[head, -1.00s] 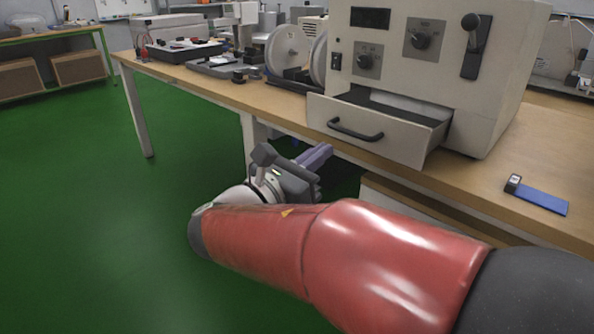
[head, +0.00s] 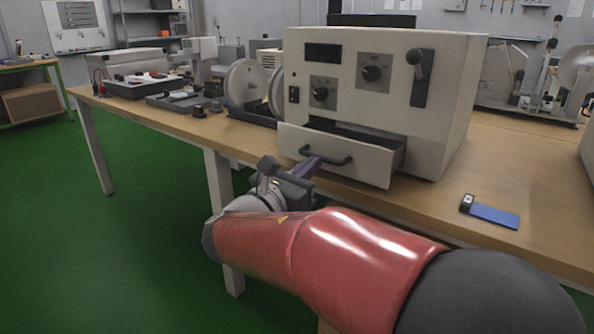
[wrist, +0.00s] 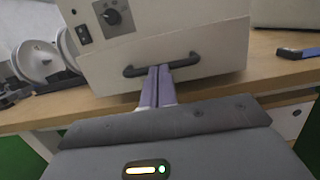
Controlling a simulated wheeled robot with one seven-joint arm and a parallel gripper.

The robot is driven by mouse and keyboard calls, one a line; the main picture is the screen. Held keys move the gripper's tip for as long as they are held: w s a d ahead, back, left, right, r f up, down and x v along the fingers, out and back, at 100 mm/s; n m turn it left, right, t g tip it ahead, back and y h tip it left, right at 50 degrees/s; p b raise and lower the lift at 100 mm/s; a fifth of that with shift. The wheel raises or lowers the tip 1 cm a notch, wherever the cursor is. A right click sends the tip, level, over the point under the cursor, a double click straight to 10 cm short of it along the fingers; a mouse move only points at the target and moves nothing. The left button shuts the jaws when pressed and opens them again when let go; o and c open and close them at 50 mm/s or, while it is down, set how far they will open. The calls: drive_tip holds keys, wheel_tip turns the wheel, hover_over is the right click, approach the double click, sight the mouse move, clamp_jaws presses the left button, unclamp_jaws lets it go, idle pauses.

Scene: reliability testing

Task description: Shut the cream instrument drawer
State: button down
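The cream instrument drawer (head: 340,158) is pulled partly out of the cream instrument box (head: 390,100), and its open top shows in the head view. Its dark bar handle (head: 335,161) is on the front face; the drawer front also shows in the wrist view (wrist: 210,65). My gripper (head: 311,163) is in front of the drawer at handle height. In the wrist view its two purple fingers (wrist: 160,72) lie together, shut, with the tips overlapping the middle of the handle. Whether the tips touch the handle or the drawer face I cannot tell.
The box stands on a wooden bench (head: 440,210). A blue strip with a dark end piece (head: 494,215) lies to its right. Grey wheels (head: 247,85) and small instruments stand to its left. Green floor is clear at the left.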

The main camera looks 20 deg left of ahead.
sight(330, 155)
drive_tip(key=x, duration=0.3)
drive_tip(key=f+p+x, duration=0.1)
drive_tip(key=x, duration=0.2)
drive_tip(key=f+x, duration=0.1)
drive_tip(key=x, duration=0.3)
drive_tip(key=shift+w+d+r, duration=0.1)
drive_tip(key=shift+w, duration=0.05)
drive_tip(key=shift+w+r, duration=0.1)
drive_tip(key=shift+d, duration=0.1)
